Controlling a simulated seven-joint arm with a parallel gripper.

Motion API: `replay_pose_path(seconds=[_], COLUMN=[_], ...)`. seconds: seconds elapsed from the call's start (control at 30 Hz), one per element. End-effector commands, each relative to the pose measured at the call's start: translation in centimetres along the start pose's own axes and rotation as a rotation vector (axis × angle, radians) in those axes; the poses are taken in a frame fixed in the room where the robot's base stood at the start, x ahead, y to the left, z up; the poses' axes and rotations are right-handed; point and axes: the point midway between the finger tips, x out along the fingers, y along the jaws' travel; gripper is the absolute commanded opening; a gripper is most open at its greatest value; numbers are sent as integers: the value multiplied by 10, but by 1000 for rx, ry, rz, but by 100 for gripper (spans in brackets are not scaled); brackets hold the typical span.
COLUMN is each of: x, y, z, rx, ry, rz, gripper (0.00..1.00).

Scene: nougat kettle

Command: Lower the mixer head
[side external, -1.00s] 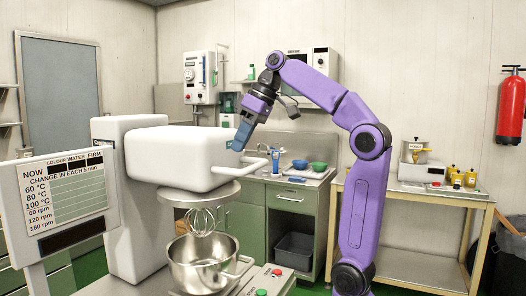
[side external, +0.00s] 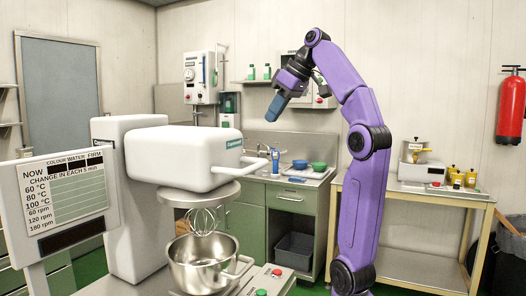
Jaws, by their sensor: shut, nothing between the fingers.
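The white mixer head (side external: 192,157) sits level on its white column (side external: 128,200) at the left. A whisk (side external: 203,220) hangs below it, above the steel bowl (side external: 203,260), with its lower end near the bowl's rim. A pale handle bar (side external: 258,166) sticks out from the head's right side. My gripper (side external: 275,107) is shut and empty. It is in the air, above and to the right of the head, apart from it.
A sign board (side external: 68,200) stands front left. Red and green buttons (side external: 277,272) are on the base at the front. A green counter (side external: 292,200) with blue and green bowls is behind. A side table (side external: 430,190) with jars stands right.

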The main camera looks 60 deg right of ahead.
Motion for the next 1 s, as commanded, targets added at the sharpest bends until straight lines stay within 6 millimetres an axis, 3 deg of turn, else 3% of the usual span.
replay_pose_path(seconds=[0.63, 1.0], x=[77, 98], y=[-1, 0], z=[0, 23], rx=[-1, 0], ry=[-3, 0], rz=[-2, 0], gripper=[0, 0])
